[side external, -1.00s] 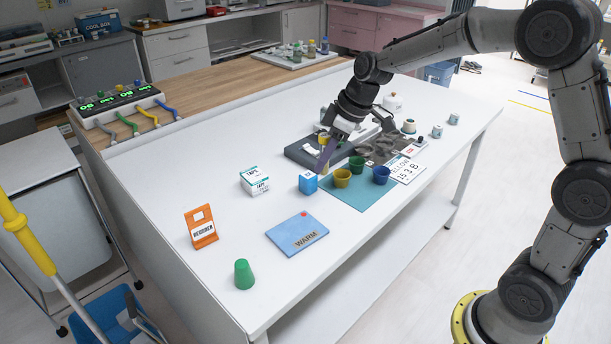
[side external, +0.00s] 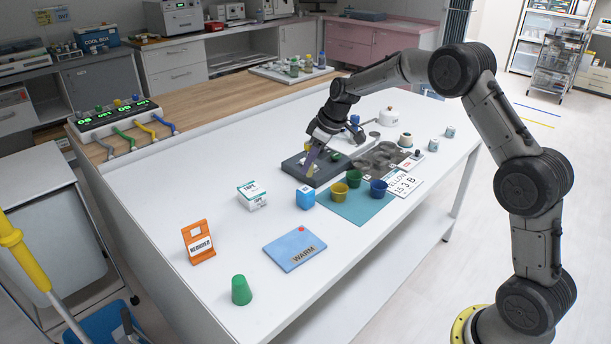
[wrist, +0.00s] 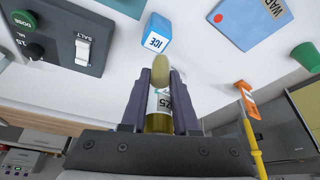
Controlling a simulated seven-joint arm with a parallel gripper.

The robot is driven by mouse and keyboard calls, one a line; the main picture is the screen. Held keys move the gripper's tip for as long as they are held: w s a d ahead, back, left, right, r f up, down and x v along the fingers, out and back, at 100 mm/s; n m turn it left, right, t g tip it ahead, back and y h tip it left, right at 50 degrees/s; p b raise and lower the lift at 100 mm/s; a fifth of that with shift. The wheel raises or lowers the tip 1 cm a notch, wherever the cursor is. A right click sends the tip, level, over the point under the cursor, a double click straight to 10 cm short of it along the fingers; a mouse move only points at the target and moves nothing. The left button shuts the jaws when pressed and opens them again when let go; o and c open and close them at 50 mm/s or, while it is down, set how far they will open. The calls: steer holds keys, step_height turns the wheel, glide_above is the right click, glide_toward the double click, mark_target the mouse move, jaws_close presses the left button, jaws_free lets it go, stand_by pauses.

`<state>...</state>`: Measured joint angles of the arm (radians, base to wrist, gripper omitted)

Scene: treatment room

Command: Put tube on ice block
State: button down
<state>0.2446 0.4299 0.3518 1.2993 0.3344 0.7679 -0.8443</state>
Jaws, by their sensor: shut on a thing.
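The ice block (side external: 305,198) is a small blue cube on the white table, in front of the dark grey panel. In the wrist view the ice block (wrist: 153,38) shows its ICE label just beyond the tube's end, slightly to the left. My gripper (wrist: 161,80) is shut on the tube (wrist: 160,103), a yellowish tube with a white label reading 25. The tube's rounded end points away from the wrist, past the fingertips. In the side view my gripper (side external: 309,168) is over the panel, behind the ice block and apart from it; the tube is mostly hidden there.
The dark panel (side external: 293,165) has a switch and knobs. A teal mat (side external: 352,208) with yellow, green and blue cups lies right of the ice block. A tape box (side external: 252,195) stands to its left. A blue WARM pad (side external: 295,248) lies in front, with clear table between.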

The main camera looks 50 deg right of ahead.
steer(key=shift+w+d+f, duration=0.1)
steer(key=shift+w+f, duration=0.65)
steer(key=shift+f, duration=0.1)
steer(key=shift+w+f, duration=0.1)
steer(key=shift+f, duration=1.6)
steer(key=shift+f, duration=0.15)
steer(key=c, duration=0.7)
jaws_free()
steer(key=v, duration=1.2)
steer(key=shift+r, duration=0.25)
